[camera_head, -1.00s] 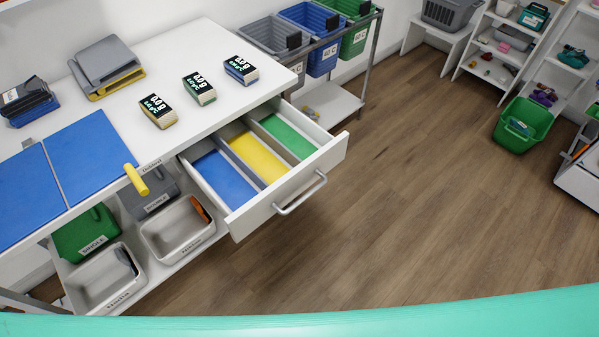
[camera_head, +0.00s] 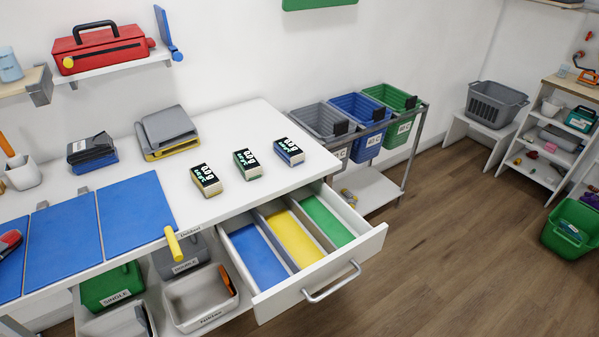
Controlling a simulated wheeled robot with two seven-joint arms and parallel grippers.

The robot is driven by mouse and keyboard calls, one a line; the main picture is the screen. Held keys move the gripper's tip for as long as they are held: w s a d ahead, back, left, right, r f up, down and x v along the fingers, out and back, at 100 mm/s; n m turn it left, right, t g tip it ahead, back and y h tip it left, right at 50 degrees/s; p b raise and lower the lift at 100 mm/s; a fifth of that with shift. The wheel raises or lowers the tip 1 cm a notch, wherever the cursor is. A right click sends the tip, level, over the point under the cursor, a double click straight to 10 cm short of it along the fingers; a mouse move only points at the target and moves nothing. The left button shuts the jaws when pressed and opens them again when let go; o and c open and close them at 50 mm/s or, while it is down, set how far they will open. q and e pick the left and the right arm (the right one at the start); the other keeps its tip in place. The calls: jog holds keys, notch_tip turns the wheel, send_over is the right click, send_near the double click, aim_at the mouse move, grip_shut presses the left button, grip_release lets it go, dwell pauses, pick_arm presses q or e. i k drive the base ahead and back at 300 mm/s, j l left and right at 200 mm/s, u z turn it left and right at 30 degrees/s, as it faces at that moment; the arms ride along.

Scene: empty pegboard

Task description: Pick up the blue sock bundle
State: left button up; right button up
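Three small bundles with black printed tops stand in a row on the white table (camera_head: 250,118). The right one, with a blue side, looks like the blue sock bundle (camera_head: 289,153). Left of it are a green-sided bundle (camera_head: 247,164) and a yellow-sided bundle (camera_head: 206,180). Below them an open white drawer (camera_head: 330,277) has blue (camera_head: 257,256), yellow (camera_head: 295,240) and green (camera_head: 328,222) lined compartments, with nothing lying in them. Neither of my grippers is in view.
Folded grey and yellow cloths (camera_head: 167,133) and a dark blue folded stack (camera_head: 92,153) lie behind the blue mats (camera_head: 134,214). A rack of grey, blue (camera_head: 360,125) and green bins stands right of the table. The wooden floor (camera_head: 450,230) at right is clear.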

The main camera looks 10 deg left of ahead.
aim_at(290, 152)
jog(key=i+l, duration=0.15)
jog(key=l, duration=0.2)
jog(key=i+l+u, duration=0.1)
jog(key=l, duration=0.25)
jog(key=i+l, duration=0.25)
jog(key=l, duration=0.15)
jog(key=i+l+u, duration=0.1)
jog(key=l, duration=0.25)
jog(key=i, duration=0.05)
